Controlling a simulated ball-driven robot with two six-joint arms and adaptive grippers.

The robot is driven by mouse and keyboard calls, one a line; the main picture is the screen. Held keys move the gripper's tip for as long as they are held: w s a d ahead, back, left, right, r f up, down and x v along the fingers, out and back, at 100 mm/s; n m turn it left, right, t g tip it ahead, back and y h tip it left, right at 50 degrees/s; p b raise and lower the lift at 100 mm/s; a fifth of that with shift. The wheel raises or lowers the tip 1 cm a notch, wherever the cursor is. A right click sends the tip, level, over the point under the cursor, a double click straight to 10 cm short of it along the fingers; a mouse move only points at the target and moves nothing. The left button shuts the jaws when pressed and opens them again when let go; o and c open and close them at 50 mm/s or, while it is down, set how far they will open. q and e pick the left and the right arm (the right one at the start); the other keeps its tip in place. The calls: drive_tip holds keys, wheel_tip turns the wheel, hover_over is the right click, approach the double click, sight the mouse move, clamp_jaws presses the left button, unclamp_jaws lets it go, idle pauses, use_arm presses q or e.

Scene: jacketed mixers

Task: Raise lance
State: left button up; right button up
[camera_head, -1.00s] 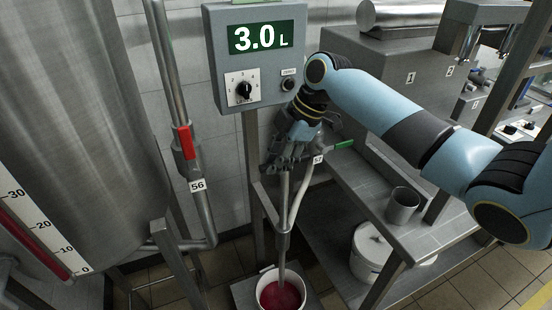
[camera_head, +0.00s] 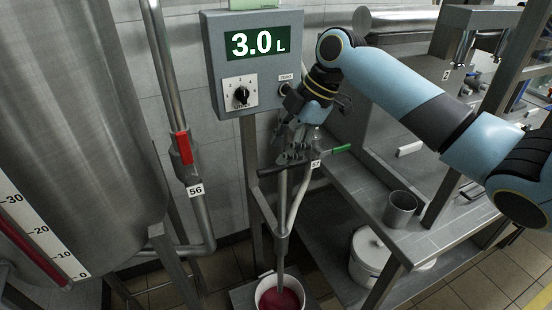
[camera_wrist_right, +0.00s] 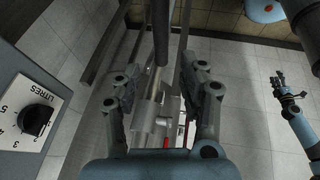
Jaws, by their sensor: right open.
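The lance (camera_head: 282,212) is a grey upright pipe with a dark crossbar near its top. Its lower end goes into a white bucket (camera_head: 258,295) of red liquid. My right gripper (camera_head: 292,157) is open just above the crossbar, its fingers close to the lance top; I cannot tell whether they touch. In the right wrist view the lance (camera_wrist_right: 161,45) shows between the two spread fingers of the right gripper (camera_wrist_right: 163,100). My left gripper (camera_wrist_right: 284,88) shows small at the right of that view, away from the lance.
A grey box (camera_head: 225,65) with a 3.0 L display and a dial stands left of my right gripper. A steel tank (camera_head: 75,120) fills the left. Pipe 56 with a red handle (camera_head: 183,148) runs beside it. A steel cup (camera_head: 400,209) sits on the bench at right.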

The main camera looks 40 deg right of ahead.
drive_tip(key=v, duration=0.7)
drive_tip(key=shift+d, duration=0.1)
drive_tip(key=s+a+f+m+g+b, duration=0.15)
drive_tip(key=s+f+b, duration=0.3)
drive_tip(key=f, duration=0.95)
drive_tip(key=s+f+m+g+b, duration=0.1)
drive_tip(key=s+f+m+b, duration=0.4)
drive_tip(key=f, duration=0.9)
drive_tip(key=s+a+f+g+b, duration=0.1)
drive_tip(key=s+f+b, duration=0.35)
drive_tip(key=f, duration=0.95)
drive_tip(key=s+f+m+h+b, duration=0.1)
drive_tip(key=s+f+m, duration=0.2)
drive_tip(key=s+f, duration=0.5)
drive_tip(key=s+a+f+m+h+b, duration=0.1)
drive_tip(key=s+f+m+h+b, duration=0.1)
drive_tip(key=s+f, duration=0.7)
drive_tip(key=s+a+f+m+t+h+b, duration=0.1)
drive_tip(key=s+f+m, duration=0.3)
drive_tip(key=s+f, duration=0.5)
drive_tip(key=s+b, duration=0.1)
drive_tip(key=s, duration=0.2)
drive_tip(key=shift+a+f+h, duration=0.25)
drive_tip(key=shift+h, duration=0.05)
